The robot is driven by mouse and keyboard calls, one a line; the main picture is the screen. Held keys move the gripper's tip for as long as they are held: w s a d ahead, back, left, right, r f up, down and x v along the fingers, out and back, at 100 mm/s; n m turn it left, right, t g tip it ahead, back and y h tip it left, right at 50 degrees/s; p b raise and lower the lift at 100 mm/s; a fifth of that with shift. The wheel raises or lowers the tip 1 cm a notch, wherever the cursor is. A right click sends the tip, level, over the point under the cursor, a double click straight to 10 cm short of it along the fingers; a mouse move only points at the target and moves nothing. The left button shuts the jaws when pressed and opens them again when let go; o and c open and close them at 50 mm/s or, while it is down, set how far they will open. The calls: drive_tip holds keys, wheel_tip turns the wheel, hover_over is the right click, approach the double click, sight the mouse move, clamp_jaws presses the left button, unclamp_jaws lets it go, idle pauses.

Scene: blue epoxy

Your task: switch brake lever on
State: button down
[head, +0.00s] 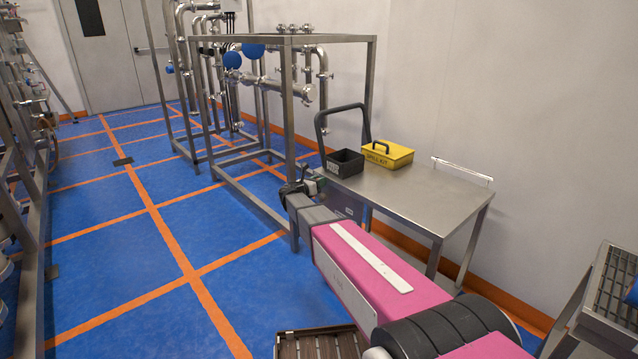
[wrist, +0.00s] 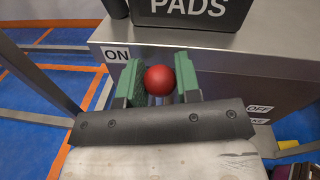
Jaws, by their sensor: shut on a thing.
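The brake lever shows as a round red knob (wrist: 158,79) in the wrist view; its stem is mostly hidden by my gripper. My gripper (wrist: 160,86) has green-padded fingers on both sides of the knob and is shut on it. In the head view my gripper (head: 301,187) is at the near left end of the steel table (head: 425,196), and the knob cannot be made out there. An ON label (wrist: 116,54) is just left of the knob. The knob is nearer the ON label.
A steel pipe frame (head: 290,120) is close left of my gripper. Blue floor (head: 110,240) at left is clear.

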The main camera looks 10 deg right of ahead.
drive_tip(key=c, duration=0.8)
unclamp_jaws()
drive_tip(key=v, duration=1.1)
drive_tip(key=shift+w, duration=0.1)
drive_tip(key=s+d+f+m+g+y, duration=0.2)
drive_tip(key=s+d+f+m+g, duration=0.2)
drive_tip(key=s+d+m, duration=0.35)
drive_tip(key=s+d+f+m+g+y, duration=0.35)
drive_tip(key=s+d+f+m, duration=0.2)
drive_tip(key=s, duration=0.25)
drive_tip(key=s+m+g+y, duration=0.1)
drive_tip(key=s+m+y, duration=0.1)
drive_tip(key=s+m, duration=0.3)
drive_tip(key=s+f+m+g+y, duration=0.1)
drive_tip(key=s+m+y, duration=0.2)
drive_tip(key=s+m, duration=0.2)
drive_tip(key=s+f+m+g+y, duration=0.1)
drive_tip(key=s+m+g+y, duration=0.1)
drive_tip(key=s+m, duration=0.3)
drive_tip(key=shift+s+a+y, duration=0.1)
drive_tip(key=shift+s+y, duration=0.15)
drive_tip(key=shift+y, duration=0.3)
